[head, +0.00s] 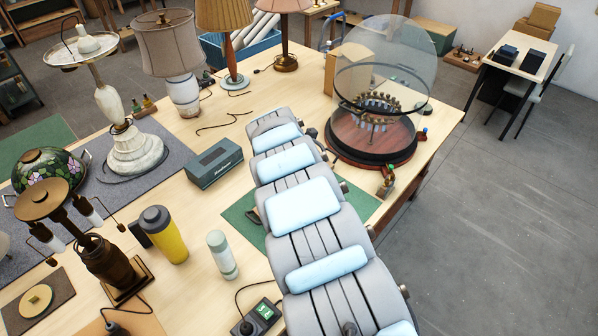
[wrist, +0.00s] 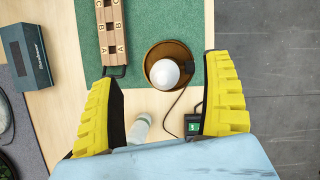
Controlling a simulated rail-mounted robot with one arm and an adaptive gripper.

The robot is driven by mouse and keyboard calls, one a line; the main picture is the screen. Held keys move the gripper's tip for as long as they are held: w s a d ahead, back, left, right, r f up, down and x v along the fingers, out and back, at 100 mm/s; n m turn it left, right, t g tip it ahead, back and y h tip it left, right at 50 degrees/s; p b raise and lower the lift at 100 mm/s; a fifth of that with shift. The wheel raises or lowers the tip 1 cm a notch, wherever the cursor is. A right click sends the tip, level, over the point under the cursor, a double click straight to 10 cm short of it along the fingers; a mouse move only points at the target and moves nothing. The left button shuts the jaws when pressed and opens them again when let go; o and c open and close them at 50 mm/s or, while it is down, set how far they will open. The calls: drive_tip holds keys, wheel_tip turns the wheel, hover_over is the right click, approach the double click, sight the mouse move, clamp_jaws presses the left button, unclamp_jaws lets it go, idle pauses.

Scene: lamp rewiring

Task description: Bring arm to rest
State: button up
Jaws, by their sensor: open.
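My gripper (wrist: 163,76) shows in the wrist view with its two yellow ribbed fingers spread wide apart. Nothing touches the inner faces of the fingers. Below the gap between them is a white round bulb (wrist: 164,73) in a brown round dish (wrist: 181,50), at the edge of the green mat (wrist: 145,22). In the head view my grey and pale blue arm reaches across the table over the green mat (head: 240,219). The gripper, bulb and dish are hidden behind the arm there.
A wooden lettered block (wrist: 110,30) lies on the mat. A dark grey box (head: 215,163), yellow tumbler (head: 170,245), pale bottle (head: 222,255) and green-display device (head: 263,312) stand near my arm. A clear-domed round stand (head: 372,140) is close on the right. Several lamps stand left and behind.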

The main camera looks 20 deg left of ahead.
drive_tip(key=shift+f+b, duration=1.25)
drive_tip(key=shift+f, duration=1.3)
drive_tip(key=shift+r, duration=0.1)
clamp_jaws()
